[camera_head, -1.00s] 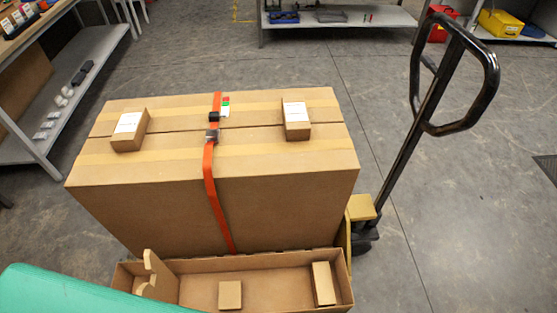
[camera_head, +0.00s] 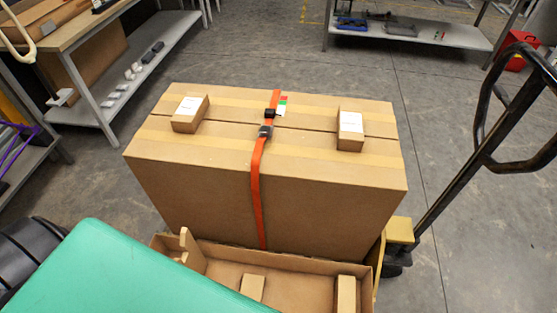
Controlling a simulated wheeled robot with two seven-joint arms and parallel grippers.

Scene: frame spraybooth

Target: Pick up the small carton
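Two small cartons with white labels sit on top of a large brown box (camera_head: 330,205). One small carton (camera_head: 190,114) is near its left end, the other small carton (camera_head: 350,131) near its right end. An orange strap (camera_head: 256,185) with a dark buckle runs over the box between them. Neither gripper is in view. I cannot tell which carton the task means.
A teal surface fills the lower left and hides part of the tray. A pallet jack with a black handle (camera_head: 482,125) stands at the right. A shelf with small parts (camera_head: 120,90) is at the left, another shelf (camera_head: 410,38) at the back. The floor between is clear.

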